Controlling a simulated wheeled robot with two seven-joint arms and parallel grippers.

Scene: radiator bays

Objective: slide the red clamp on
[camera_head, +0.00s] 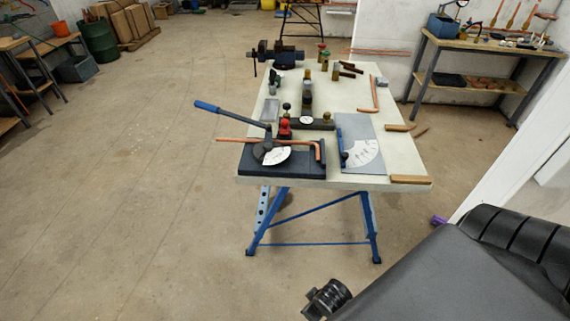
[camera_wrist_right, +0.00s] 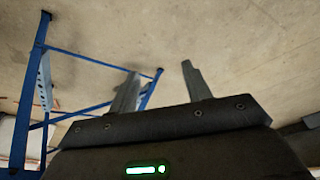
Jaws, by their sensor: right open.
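The red clamp (camera_head: 284,128) looks like a small red block with a dark knob above it. It stands on the workbench, just behind the blue-handled pipe bender (camera_head: 272,153). A copper pipe (camera_head: 232,140) lies through the bender and has a bent end on the right. My right gripper (camera_wrist_right: 160,82) is open and empty in the right wrist view, with bare floor and the bench's blue legs beyond its fingers. It is low and away from the clamp. My left gripper is not in view.
The pale workbench top (camera_head: 350,101) carries a bench vise (camera_head: 280,55), a protractor plate (camera_head: 361,142), a bent copper piece (camera_head: 375,96) and several small fittings. Blue trestle legs (camera_head: 254,236) stand beneath it. A shelf bench (camera_head: 485,44) is at the right. The floor to the left is clear.

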